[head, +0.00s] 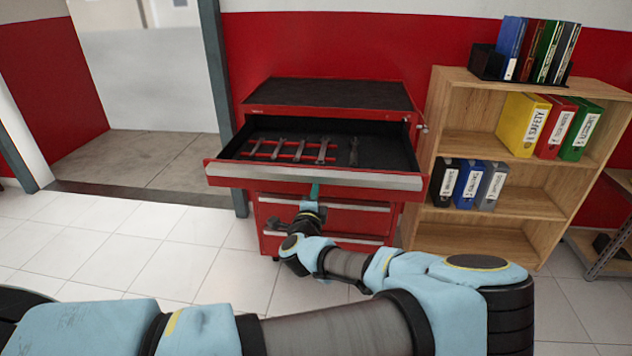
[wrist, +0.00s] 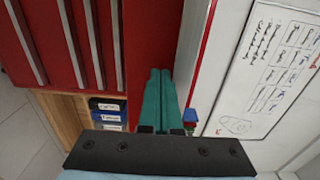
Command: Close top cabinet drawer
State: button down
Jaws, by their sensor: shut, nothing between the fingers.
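The red tool cabinet (head: 330,93) stands against the wall in the head view. Its top drawer (head: 312,178) is pulled far out, with a grey handle strip along its front. Several wrenches (head: 290,150) lie in its dark tray. The lower drawers (head: 330,222) are shut; their long handles also show at the left of the wrist view (wrist: 75,40). My gripper (head: 315,187) is just below the open drawer's front, near its middle. Its teal fingers (wrist: 160,72) are shut together and empty in the wrist view. I cannot tell whether they touch the drawer.
A wooden bookshelf (head: 490,225) with several binders stands close to the cabinet's right. A doorway (head: 150,150) opens at the left, beside a grey post (head: 220,90). The tiled floor (head: 150,245) left of the cabinet is clear. A metal rack (head: 605,258) stands at the far right.

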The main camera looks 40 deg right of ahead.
jog(key=shift+w+d, duration=0.35)
jog(key=shift+w, duration=0.05)
